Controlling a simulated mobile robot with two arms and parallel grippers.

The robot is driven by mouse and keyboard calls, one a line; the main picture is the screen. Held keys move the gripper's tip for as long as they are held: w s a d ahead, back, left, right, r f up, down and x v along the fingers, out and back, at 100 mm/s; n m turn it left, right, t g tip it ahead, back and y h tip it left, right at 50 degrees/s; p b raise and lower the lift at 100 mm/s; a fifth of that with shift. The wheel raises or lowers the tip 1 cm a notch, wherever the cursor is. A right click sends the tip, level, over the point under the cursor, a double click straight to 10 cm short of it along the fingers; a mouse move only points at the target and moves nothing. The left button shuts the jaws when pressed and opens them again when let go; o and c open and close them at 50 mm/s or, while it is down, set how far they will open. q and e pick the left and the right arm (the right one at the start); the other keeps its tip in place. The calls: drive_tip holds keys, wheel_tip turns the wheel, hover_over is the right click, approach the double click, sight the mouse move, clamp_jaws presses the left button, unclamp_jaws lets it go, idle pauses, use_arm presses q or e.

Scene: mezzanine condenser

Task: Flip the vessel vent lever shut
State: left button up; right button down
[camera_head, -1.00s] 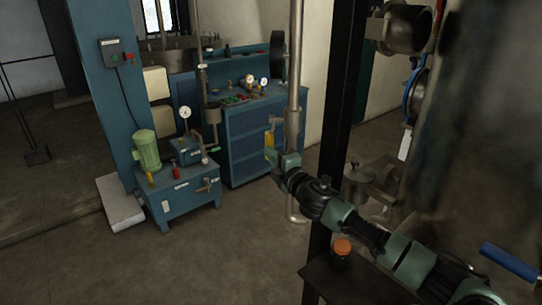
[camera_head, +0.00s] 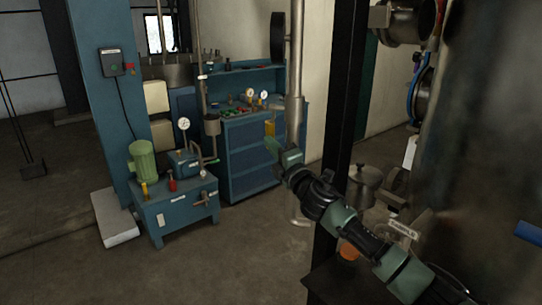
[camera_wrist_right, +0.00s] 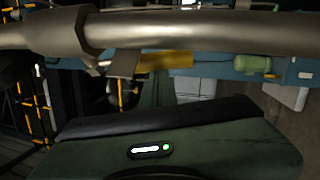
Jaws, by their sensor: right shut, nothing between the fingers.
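A short yellow lever handle (camera_head: 270,129) hangs beside the upright steel pipe (camera_head: 295,80); it looks like the vent lever, though I cannot read a label on it. In the right wrist view the yellow handle (camera_wrist_right: 166,61) lies level, on a grey bracket just under the pipe (camera_wrist_right: 190,30). My right gripper (camera_head: 277,146) is shut and empty, just below the handle in the head view. I cannot tell whether it touches the handle. My left gripper is not in view.
A black post (camera_head: 340,110) stands close to my right arm. A dark shelf (camera_head: 335,285) with an orange-topped item (camera_head: 349,251) lies under the arm. A blue bench (camera_head: 250,155) and a blue pump unit (camera_head: 180,212) stand behind. The floor at centre is open.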

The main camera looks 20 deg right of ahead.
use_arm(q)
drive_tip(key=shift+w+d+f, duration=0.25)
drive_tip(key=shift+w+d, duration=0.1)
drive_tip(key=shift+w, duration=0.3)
use_arm(e)
drive_tip(key=shift+w+d+f, duration=0.1)
drive_tip(key=shift+w+d, duration=0.3)
drive_tip(key=shift+w, duration=0.25)
drive_tip(key=shift+w+d+f, duration=0.1)
drive_tip(key=shift+w+d, duration=0.3)
drive_tip(key=shift+w, duration=0.2)
drive_tip(key=shift+r, duration=0.1)
